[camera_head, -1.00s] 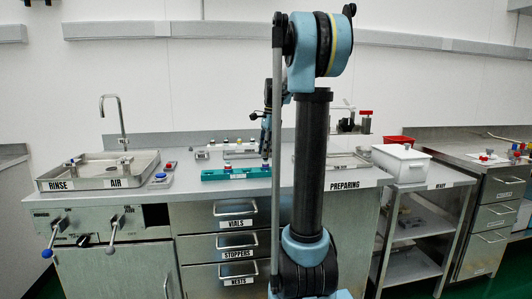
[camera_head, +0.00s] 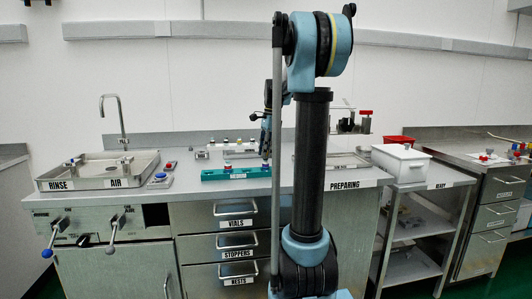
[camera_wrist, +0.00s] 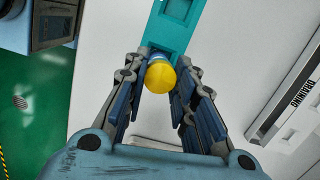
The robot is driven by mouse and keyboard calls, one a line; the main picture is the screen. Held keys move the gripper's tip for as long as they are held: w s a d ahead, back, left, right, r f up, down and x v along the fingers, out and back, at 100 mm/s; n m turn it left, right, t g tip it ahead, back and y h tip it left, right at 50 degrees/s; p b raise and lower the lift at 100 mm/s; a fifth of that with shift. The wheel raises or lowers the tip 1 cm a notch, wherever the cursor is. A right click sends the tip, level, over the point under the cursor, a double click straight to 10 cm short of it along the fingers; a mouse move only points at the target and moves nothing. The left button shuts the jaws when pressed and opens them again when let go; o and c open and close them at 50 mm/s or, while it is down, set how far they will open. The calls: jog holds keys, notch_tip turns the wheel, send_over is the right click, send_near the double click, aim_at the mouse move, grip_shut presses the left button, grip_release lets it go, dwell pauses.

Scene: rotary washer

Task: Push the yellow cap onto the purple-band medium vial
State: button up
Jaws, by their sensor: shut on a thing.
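The yellow cap (camera_wrist: 161,77) sits between the two fingers of my gripper (camera_wrist: 162,72) in the wrist view, its round top facing the camera. My gripper is shut on it. A bluish-white part shows just behind the cap, at the near end of the teal rack (camera_wrist: 178,22); I cannot tell whether cap and vial touch. In the head view my gripper (camera_head: 265,160) is low over the right end of the teal rack (camera_head: 215,176). The purple band cannot be made out, and the cap is too small to tell there.
A red-topped item (camera_head: 227,165) stands at the rack's middle. A sink (camera_head: 90,180) and a small blue-buttoned device (camera_head: 160,178) are to the left. A white bin (camera_head: 400,162) stands to the right. Several small items stand behind the rack. The bench front near the rack is clear.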

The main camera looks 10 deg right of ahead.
jog(key=shift+f, duration=1.25)
jog(key=shift+c, duration=0.2)
dwell(2.1)
jog(key=o, duration=0.8)
jog(key=shift+o, duration=0.2)
notch_tip(320, 180, up, 12)
jog(key=d, duration=0.2)
jog(key=s+a+f+n+t+h, duration=0.1)
jog(key=s+f+n, duration=0.35)
jog(key=s, duration=0.45)
jog(key=s+a+f+n, duration=0.1)
jog(key=s+f+n, duration=0.2)
jog(key=s+f, duration=0.45)
jog(key=s+f+n+t, duration=0.1)
jog(key=s+f+n, duration=0.8)
jog(key=s+f, duration=0.9)
jog(key=shift+s+f+h, duration=0.15)
jog(key=shift+h, duration=0.25)
